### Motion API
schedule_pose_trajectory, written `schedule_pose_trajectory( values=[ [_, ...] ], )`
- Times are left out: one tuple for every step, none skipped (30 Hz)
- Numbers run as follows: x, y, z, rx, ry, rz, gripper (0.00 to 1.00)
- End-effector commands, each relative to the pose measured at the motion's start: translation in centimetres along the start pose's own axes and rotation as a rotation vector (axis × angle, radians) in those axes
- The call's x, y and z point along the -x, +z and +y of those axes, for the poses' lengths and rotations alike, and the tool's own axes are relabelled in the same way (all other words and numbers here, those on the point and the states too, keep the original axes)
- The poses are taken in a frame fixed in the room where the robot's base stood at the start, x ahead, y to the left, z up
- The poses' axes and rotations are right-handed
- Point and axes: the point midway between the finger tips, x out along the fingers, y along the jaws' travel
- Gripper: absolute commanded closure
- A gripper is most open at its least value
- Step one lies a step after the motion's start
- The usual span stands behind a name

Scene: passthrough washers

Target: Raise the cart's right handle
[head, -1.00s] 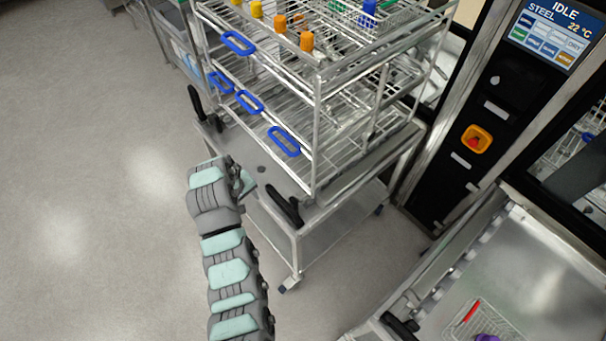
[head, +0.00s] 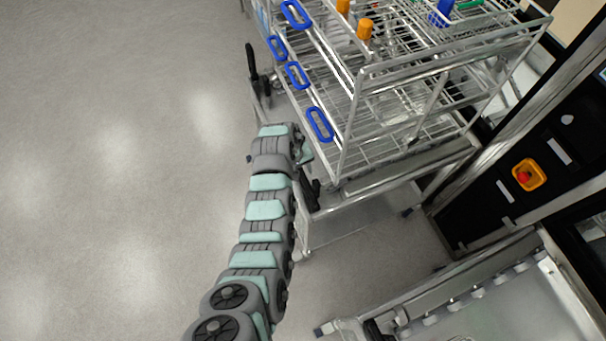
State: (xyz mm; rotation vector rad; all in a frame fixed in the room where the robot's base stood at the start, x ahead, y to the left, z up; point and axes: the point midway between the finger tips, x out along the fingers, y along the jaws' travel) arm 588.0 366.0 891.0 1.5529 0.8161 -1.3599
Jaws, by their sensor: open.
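The steel cart (head: 355,221) stands at the upper centre and carries a wire rack. Its right handle (head: 313,194), black, sits at the cart's near corner and is partly hidden behind my arm. It looks folded low, but its exact angle is hard to tell. The other black handle (head: 253,66) stands up at the far left corner. My gripper (head: 305,152) is open, just above and left of the right handle, mostly hidden by my own wrist. I cannot tell whether it touches the handle; nothing shows between its fingers.
The wire rack (head: 400,66) has several blue pull handles (head: 320,124) on its left side, close to my gripper. A black machine panel with an orange-framed red button (head: 527,175) stands at right. A steel loading surface (head: 500,312) is at lower right. The floor at left is clear.

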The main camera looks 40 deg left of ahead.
Motion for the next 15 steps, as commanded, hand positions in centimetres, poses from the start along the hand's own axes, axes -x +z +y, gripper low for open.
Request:
schedule_pose_trajectory(
  values=[
    [-0.5, 0.1, -0.1, 0.000, -0.002, -0.005, 0.58],
    [-0.8, 0.2, -0.1, 0.000, -0.003, -0.006, 0.58],
    [-1.3, 0.2, -0.1, 0.000, -0.003, -0.005, 0.58],
    [-1.6, 0.1, -0.1, 0.000, -0.002, -0.004, 0.58],
    [-1.8, 0.1, -0.1, 0.000, -0.002, -0.004, 0.58],
    [-2.2, 0.1, -0.1, 0.000, -0.003, -0.006, 0.58],
    [-2.4, 0.2, -0.1, 0.001, -0.003, -0.006, 0.58],
    [-2.6, 0.1, -0.1, 0.001, -0.002, -0.005, 0.58],
    [-2.8, 0.0, -0.1, 0.001, -0.001, -0.002, 0.58],
    [-2.9, 0.0, -0.1, 0.001, -0.001, -0.001, 0.58],
    [-3.0, 0.0, -0.1, 0.001, -0.001, -0.001, 0.58],
    [-3.2, 0.0, -0.1, 0.001, -0.002, -0.002, 0.58],
    [-3.4, 0.1, -0.1, 0.001, -0.002, -0.003, 0.58],
    [-3.5, 0.1, -0.1, 0.001, -0.002, -0.003, 0.58],
    [-3.6, 0.1, -0.1, 0.001, -0.002, -0.003, 0.58]
  ],
)
